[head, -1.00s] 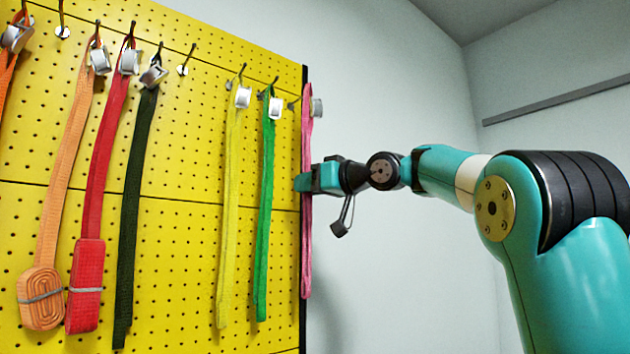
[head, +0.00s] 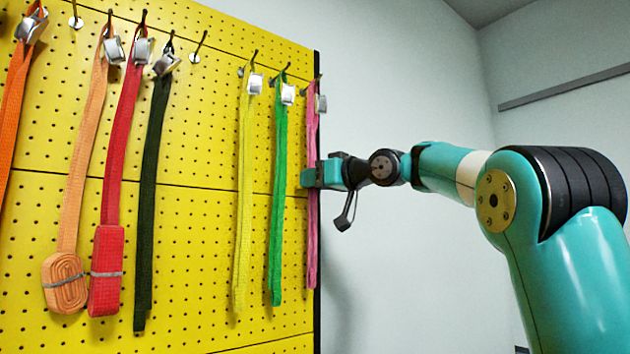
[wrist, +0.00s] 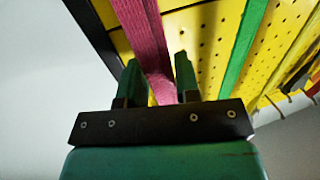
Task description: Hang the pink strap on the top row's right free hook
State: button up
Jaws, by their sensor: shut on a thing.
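The pink strap (head: 313,235) hangs upright at the right edge of the yellow pegboard, with its silver buckle (head: 320,103) near the top. My gripper (head: 312,177) is shut on the strap, well below the buckle. In the wrist view, the pink strap (wrist: 146,35) runs between the two fingers of my gripper (wrist: 159,70). The rightmost top-row hook (head: 319,77) is beside or behind the strap's upper end; I cannot tell whether the loop is around it. Another top-row hook (head: 197,50), between the dark green and yellow straps, is bare.
The green strap (head: 280,190) hangs just left of the pink one, with the yellow strap (head: 243,200) beyond it. Dark green (head: 150,200), red (head: 120,170) and orange straps hang farther left.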

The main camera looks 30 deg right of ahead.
dwell(0.3)
jog(key=o, duration=1)
jog(key=shift+b+v, duration=2.45)
jog(key=shift+v, duration=6.3)
